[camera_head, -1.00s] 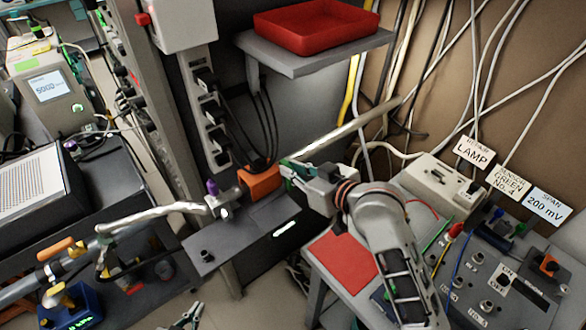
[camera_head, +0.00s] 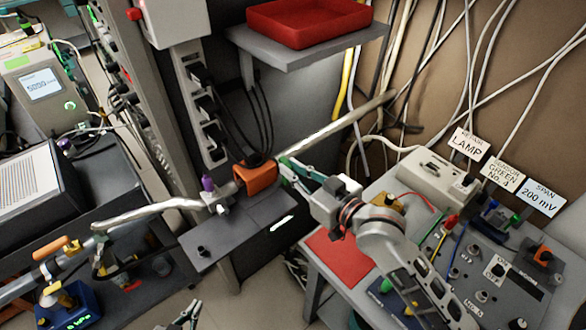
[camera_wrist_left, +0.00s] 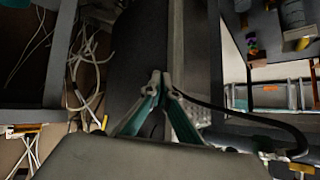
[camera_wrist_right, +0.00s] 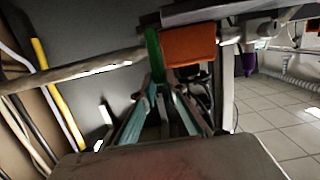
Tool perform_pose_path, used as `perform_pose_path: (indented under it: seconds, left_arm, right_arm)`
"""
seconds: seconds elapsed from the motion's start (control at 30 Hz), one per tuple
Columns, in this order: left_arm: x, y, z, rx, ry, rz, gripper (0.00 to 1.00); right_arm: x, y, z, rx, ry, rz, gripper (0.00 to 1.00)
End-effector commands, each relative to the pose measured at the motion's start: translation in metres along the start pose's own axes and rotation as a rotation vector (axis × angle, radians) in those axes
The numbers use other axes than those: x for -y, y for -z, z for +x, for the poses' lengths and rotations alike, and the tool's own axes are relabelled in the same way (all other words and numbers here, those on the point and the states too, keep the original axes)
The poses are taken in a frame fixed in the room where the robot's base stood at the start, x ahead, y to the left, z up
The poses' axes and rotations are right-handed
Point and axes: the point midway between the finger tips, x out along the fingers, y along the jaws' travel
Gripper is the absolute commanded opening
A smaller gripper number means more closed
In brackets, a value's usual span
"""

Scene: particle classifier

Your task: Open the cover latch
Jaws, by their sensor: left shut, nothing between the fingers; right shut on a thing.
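An orange latch-like block (camera_head: 255,179) sits at the pale pipe above a dark grey plate. My right gripper (camera_head: 285,168) is shut on a small green piece at the right side of the block. In the right wrist view, the green piece (camera_wrist_right: 154,52) stands at the fingertips (camera_wrist_right: 158,88), just left of the orange block (camera_wrist_right: 188,45). The fingers hide part of the green piece. My left gripper (camera_head: 190,314) is at the bottom edge of the head view, away from the block. In the left wrist view its fingertips (camera_wrist_left: 160,76) are together and empty.
The pale pipe (camera_head: 345,119) runs past the block under a grey shelf with a red tray (camera_head: 308,24). A dark grey plate (camera_head: 235,238) lies below. A control panel (camera_head: 490,262) with knobs and cables is at the right, beside my right arm.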

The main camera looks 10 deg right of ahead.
Motion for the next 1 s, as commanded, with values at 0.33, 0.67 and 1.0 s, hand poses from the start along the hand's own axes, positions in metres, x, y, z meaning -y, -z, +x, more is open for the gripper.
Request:
perform_pose_path:
  seconds: [0.33,0.67,1.0]
  left_arm:
    - [-0.036,0.077,-0.010,-0.114,-0.107,-0.109,0.00]
    - [-0.107,0.210,-0.068,-0.309,-0.377,-0.285,0.00]
    - [-0.118,0.348,-0.083,-0.673,-0.492,-0.476,0.00]
  right_arm:
    - [0.000,0.001,0.000,-0.001,0.000,0.000,0.00]
    - [0.000,0.001,0.000,-0.001,0.000,0.000,0.00]
    - [0.000,0.001,0.000,-0.001,0.000,0.000,0.00]
